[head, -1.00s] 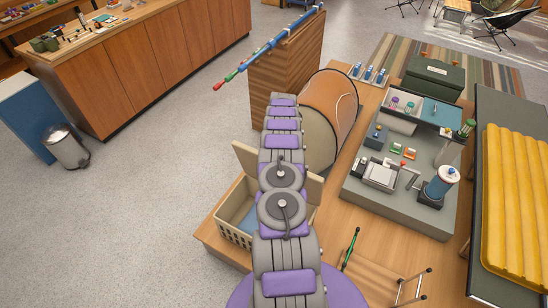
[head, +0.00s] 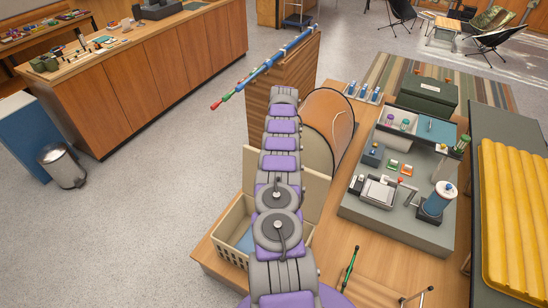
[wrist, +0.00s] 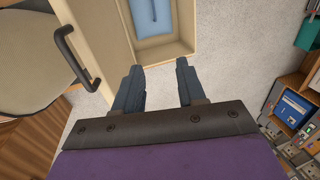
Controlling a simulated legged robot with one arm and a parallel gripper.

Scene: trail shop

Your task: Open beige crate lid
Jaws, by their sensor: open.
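The beige crate (head: 228,247) stands at the near left corner of the wooden platform, with something blue inside. Its lid (head: 316,196) stands raised at the crate's back edge, and my arm hides its middle. In the wrist view the lid (wrist: 97,28) is at upper left with a dark bar handle (wrist: 70,45). The open crate (wrist: 182,48) shows beside it, with the blue thing (wrist: 153,17) inside. My gripper (wrist: 157,75) is open and empty, its fingers apart near the crate's rim and clear of the handle. The head view does not show the fingers.
An orange and beige rolled item (head: 328,120) lies behind the lid, beside a wooden panel (head: 283,85). A grey display base (head: 400,228) with small goods is to the right. A bin (head: 64,168) stands at left. The floor left of the platform is clear.

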